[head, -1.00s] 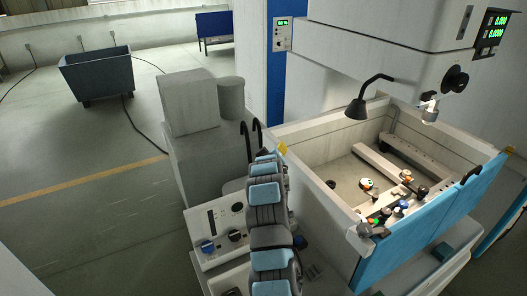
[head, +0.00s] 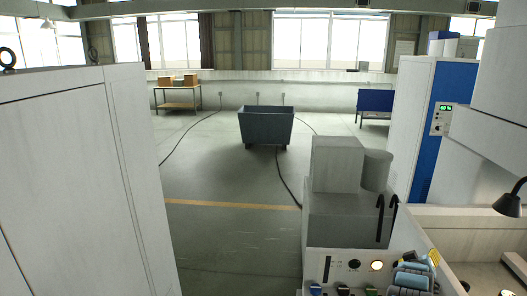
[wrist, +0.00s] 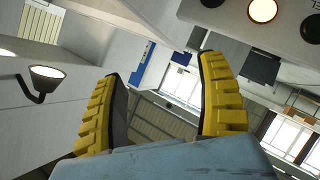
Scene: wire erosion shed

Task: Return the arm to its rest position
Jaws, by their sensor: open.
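My gripper (wrist: 162,72) shows in the wrist view as two yellow ridged fingers standing wide apart, with nothing between them. The wrist picture is tilted. In the head view my arm (head: 412,278) shows only as a short light-blue and grey piece at the bottom right, in front of the machine's tank. A small bit of yellow is visible beside it, and the rest of the arm is cut off by the frame.
A control panel with a lit round button (head: 377,266) is left of my arm. A black lamp (head: 508,205) hangs over the tank at right. A tall pale cabinet (head: 75,180) stands at left. A dark cart (head: 266,127) stands on open floor behind.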

